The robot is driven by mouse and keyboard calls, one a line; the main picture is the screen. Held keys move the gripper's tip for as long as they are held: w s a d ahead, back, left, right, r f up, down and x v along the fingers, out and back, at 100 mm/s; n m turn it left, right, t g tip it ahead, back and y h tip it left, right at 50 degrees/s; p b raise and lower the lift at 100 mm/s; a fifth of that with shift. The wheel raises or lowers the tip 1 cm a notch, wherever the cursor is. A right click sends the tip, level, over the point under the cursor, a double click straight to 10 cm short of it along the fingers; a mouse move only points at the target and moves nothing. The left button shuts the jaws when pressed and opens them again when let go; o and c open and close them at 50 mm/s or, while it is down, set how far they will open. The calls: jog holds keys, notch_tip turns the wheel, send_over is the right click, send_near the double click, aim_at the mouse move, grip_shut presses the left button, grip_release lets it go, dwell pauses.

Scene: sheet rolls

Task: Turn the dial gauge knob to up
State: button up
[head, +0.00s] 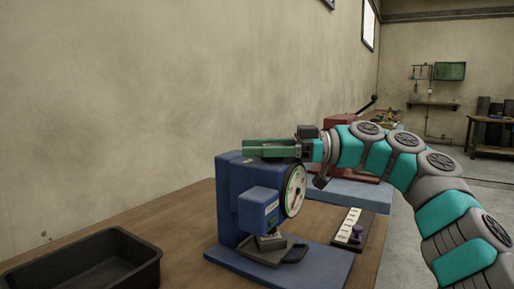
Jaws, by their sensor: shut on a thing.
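The dial gauge is a blue machine (232,200) standing on a blue base plate (325,264) on the wooden table. Its round white dial (295,190) faces right and is seen at a steep angle. My gripper (265,149), with green fingers, reaches in from the right and lies level across the top of the machine. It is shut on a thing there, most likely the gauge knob. The knob itself is hidden by the fingers, so I cannot tell which way it points.
A black tray (140,244) sits on the table at the left. A red machine (340,124) stands behind, partly covered by my arm. Bare table shows between tray and machine.

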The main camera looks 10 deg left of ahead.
aim_at(297, 159)
dwell(0.4)
jog(key=o, duration=1.4)
jog(key=shift+d, duration=0.1)
jog(key=shift+v, duration=3.8)
jog(key=shift+w, duration=0.1)
